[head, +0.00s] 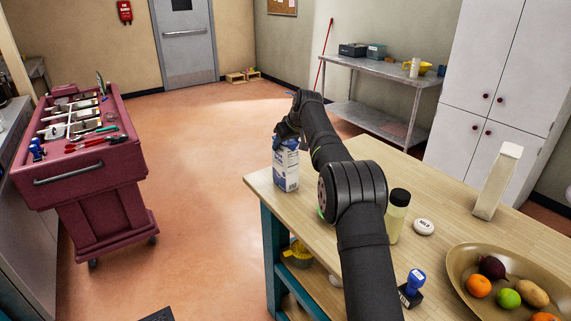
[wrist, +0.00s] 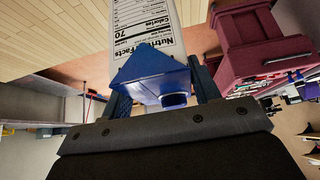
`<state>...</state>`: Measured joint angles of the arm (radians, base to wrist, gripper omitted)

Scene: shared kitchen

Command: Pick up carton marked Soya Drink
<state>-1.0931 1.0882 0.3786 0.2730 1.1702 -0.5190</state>
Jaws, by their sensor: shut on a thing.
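A blue and white carton (head: 286,168) stands upright at the far left corner of the wooden table (head: 330,215). In the wrist view the carton (wrist: 145,30) shows a white side with a nutrition panel, a blue gable top and a blue cap. Its name is not readable in either view. My gripper (head: 287,138) reaches down on the carton from above. In the wrist view its two fingers (wrist: 163,92) are on either side of the carton's blue top, shut on it. I cannot tell whether the carton's base touches the table.
A tall white carton-like container (head: 497,182), a bottle with a black cap (head: 397,215), a round white item (head: 424,227), a blue-handled stamp (head: 412,288) and a fruit bowl (head: 462,287) occupy the table's right part. A red tool cart (head: 85,195) stands left across open floor.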

